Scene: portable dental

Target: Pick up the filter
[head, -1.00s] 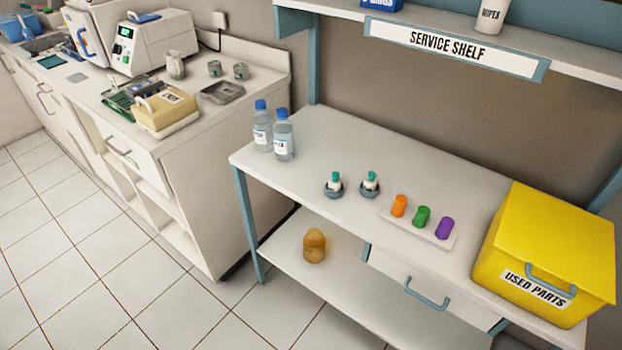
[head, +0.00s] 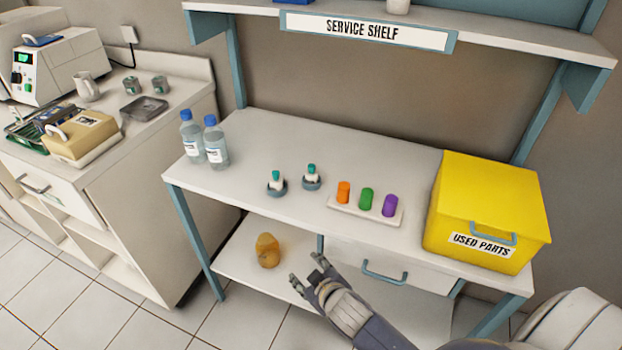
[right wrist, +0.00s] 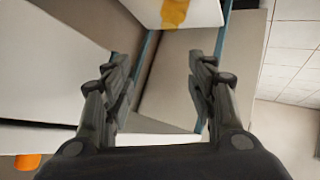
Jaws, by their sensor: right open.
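An amber, rounded object (head: 267,250), which may be the filter, stands on the lower shelf of the service table. In the right wrist view an amber object (right wrist: 174,12), likely the same one, shows at the top edge, partly cut off. Orange (head: 343,192), green (head: 366,198) and purple (head: 390,205) cylinders stand on a small white tray (head: 340,208) on the tabletop. My right gripper (head: 309,272) is open and empty, to the right of the amber object and apart from it; its spread fingers also show in the right wrist view (right wrist: 158,88). My left gripper is out of view.
The table (head: 255,130) stands over the lower shelf (head: 235,262). A drawer (head: 390,268) hangs under the tabletop. Two bottles (head: 203,142), two small capped vials in blue holders and a yellow used-parts box (head: 485,205) stand on top. A counter (head: 150,150) is at left.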

